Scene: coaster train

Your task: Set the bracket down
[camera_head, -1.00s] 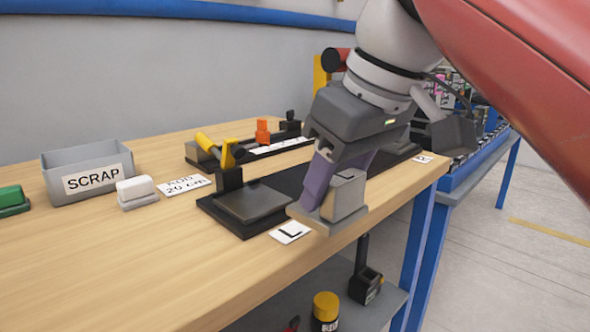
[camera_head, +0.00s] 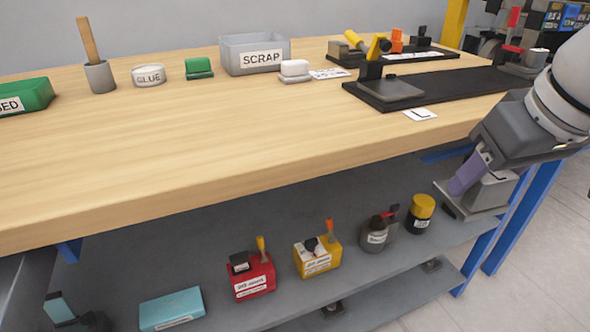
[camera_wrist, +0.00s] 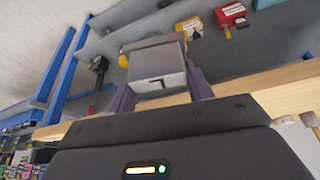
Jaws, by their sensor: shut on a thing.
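The grey bracket (camera_head: 490,192), a block on a flat plate, is held by my gripper (camera_head: 470,177) at the right of the head view. It is in front of the bench's front edge, below the level of the wooden top. In the wrist view the bracket (camera_wrist: 158,68) sits between the purple fingers of my gripper (camera_wrist: 160,85), which are shut on it. The black fixture (camera_head: 400,90) with a bare grey pad and yellow-handled clamp stands on the bench, beside the card marked L (camera_head: 421,114).
The wooden bench top (camera_head: 240,130) is largely clear in front. At its back stand a scrap bin (camera_head: 255,55), a glue tin (camera_head: 149,75) and a green box (camera_head: 25,97). The grey lower shelf (camera_head: 210,250) holds a red box (camera_head: 250,277), a yellow box (camera_head: 317,258) and bottles.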

